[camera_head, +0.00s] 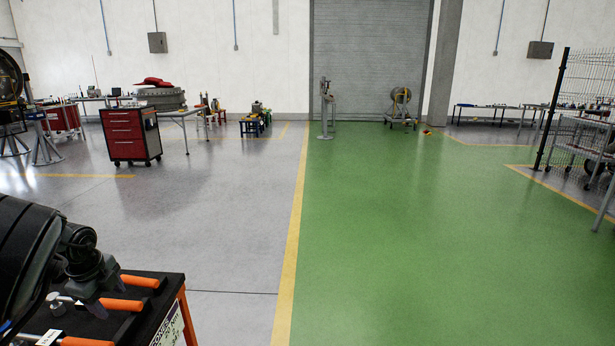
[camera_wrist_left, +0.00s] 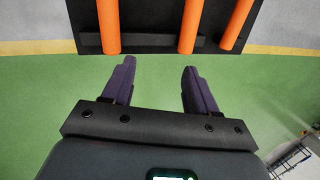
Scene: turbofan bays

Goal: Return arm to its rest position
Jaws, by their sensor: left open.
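My left gripper (camera_head: 95,292) is at the lower left of the head view, over a black tool cart (camera_head: 168,297) with orange-handled tools (camera_head: 122,304). In the left wrist view my left gripper (camera_wrist_left: 158,88) has its two dark fingers spread apart, with nothing between them. Past the fingertips the cart's black top (camera_wrist_left: 152,45) and several orange handles (camera_wrist_left: 189,25) show. Whether the fingers touch a handle cannot be told from the head view; in the wrist view they look apart from them. My right gripper is not in view.
Green floor (camera_head: 420,250) and grey floor (camera_head: 215,220) are clear ahead, split by a yellow line. A red drawer cabinet (camera_head: 128,136) stands at the back left. A wire fence (camera_head: 580,90) and a trolley (camera_head: 575,150) stand at the right.

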